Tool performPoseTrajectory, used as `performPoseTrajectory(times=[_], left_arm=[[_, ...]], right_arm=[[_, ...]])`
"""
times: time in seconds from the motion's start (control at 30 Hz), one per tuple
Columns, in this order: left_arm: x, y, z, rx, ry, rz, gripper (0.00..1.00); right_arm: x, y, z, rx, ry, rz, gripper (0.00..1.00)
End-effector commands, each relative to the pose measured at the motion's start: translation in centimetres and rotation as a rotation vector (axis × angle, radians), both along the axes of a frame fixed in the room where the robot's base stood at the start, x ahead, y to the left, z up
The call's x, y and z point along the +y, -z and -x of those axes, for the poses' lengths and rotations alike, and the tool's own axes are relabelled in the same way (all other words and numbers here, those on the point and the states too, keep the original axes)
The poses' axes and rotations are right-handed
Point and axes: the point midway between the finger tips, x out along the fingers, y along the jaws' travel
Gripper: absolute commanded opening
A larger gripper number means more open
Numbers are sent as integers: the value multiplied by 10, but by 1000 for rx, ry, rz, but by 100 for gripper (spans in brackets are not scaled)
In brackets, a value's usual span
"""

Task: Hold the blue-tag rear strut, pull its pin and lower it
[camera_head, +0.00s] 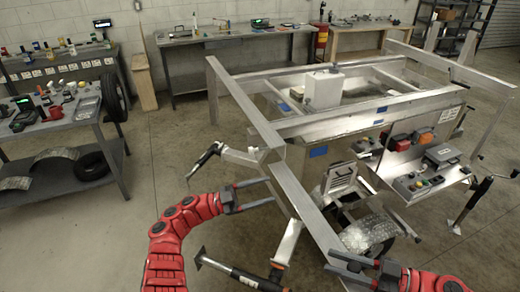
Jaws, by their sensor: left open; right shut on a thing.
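My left gripper (268,193) is open, with its two dark fingers pointing right, and I see nothing between them. It is close to the left side of the long aluminium beam (300,195). My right gripper (327,262) is shut at the near end of that beam; what lies between its fingers is hard to make out. A black strut (235,274) with a flat foot extends low at the bottom middle. No pin is clearly visible.
The aluminium trailer (340,122) fills the middle and right, with a wheel (370,234) under a chequered mudguard. A black strut (470,206) stands at the right. A grey workbench (95,118) is at the left. The floor between bench and trailer is clear.

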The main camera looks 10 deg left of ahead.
Motion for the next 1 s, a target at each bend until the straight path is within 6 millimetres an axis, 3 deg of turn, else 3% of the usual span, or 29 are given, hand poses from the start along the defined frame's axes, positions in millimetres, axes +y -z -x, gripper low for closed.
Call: performPoseTrajectory(times=[0.1, 0.2, 0.33, 0.5, 0.67, 1.0], left_arm=[[43, -12, -34, 153, -53, -50, 62], [77, -21, -52, 282, -98, -62, 62], [111, -33, -65, 415, -145, -49, 62], [133, -41, -69, 517, -174, -24, 62], [132, -41, -74, 546, -180, -18, 62], [76, -42, -113, 541, -177, -18, 62]], right_arm=[[0, 0, 0, 0, 2, 0, 0], [0, 0, -1, 0, 2, 0, 0], [0, 0, 0, 0, 2, 0, 0], [0, 0, 0, -1, 1, 0, 0], [0, 0, 0, -1, 1, -1, 0], [0, 0, 0, -1, 1, -1, 0]])
